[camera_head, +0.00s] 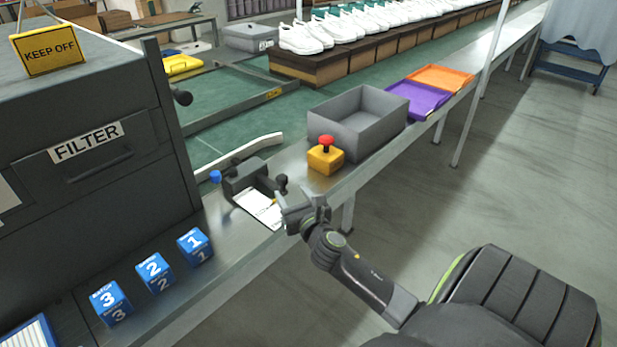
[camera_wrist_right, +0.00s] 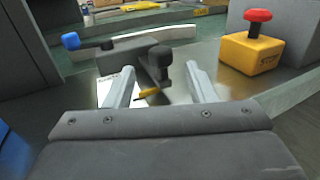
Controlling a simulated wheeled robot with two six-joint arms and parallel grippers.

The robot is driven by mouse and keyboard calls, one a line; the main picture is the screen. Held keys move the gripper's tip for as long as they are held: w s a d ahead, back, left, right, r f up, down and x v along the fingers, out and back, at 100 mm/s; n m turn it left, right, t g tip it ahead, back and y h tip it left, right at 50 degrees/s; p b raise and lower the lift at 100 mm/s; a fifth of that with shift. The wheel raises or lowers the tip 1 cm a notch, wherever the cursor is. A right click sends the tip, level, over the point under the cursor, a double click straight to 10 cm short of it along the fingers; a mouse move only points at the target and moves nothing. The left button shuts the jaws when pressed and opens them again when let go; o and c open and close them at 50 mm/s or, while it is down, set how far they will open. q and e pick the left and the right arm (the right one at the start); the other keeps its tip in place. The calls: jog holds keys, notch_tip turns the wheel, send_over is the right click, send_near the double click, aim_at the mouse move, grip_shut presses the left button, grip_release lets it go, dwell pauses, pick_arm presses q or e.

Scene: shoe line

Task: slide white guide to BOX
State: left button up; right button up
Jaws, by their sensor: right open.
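The white guide (camera_head: 245,150) is a long curved bar at the edge of the green belt, behind a dark grey block (camera_head: 245,177). It also shows in the right wrist view (camera_wrist_right: 155,40). The block carries a blue knob (camera_head: 215,177) and a black knob (camera_head: 281,181). My right gripper (camera_head: 297,208) is open and empty, near the black knob and above a white card (camera_head: 258,207). In the right wrist view the black knob (camera_wrist_right: 160,57) stands ahead, between the open fingers (camera_wrist_right: 164,86). No BOX lettering is readable. My left gripper is not in view.
A yellow stop box with a red button (camera_head: 325,157) stands right of the block, beside a grey bin (camera_head: 358,122). The FILTER cabinet (camera_head: 95,150) is at left. Blue numbered cubes (camera_head: 154,271) stand on the metal ledge. White shoes (camera_head: 345,25) line the far belt.

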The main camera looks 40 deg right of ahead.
jog(key=v, duration=1)
jog(key=s+d+f+m+g+y+p, duration=0.15)
jog(key=s+f+m+g, duration=0.4)
jog(key=f, duration=0.85)
jog(key=s+f+m+g+p, duration=0.2)
jog(key=s+f+m+g, duration=0.1)
jog(key=f+m, duration=0.8)
jog(key=s+a+f+m+g+y+p, duration=0.1)
jog(key=s+a+f+m+g, duration=0.1)
jog(key=s+f+m, duration=0.3)
jog(key=s+a+f+m+g+y+p, duration=0.1)
jog(key=s+a+f+m+g, duration=0.2)
jog(key=s, duration=1)
jog(key=s+a+f+m+g+y+p, duration=0.1)
jog(key=s+a+f+m, duration=0.3)
jog(key=s+f+m, duration=0.4)
notch_tip(320, 180, down, 4)
jog(key=shift+s+a+r+g, duration=0.3)
jog(key=shift+s+g, duration=0.45)
jog(key=shift+s, duration=0.35)
jog(key=shift+m, duration=0.25)
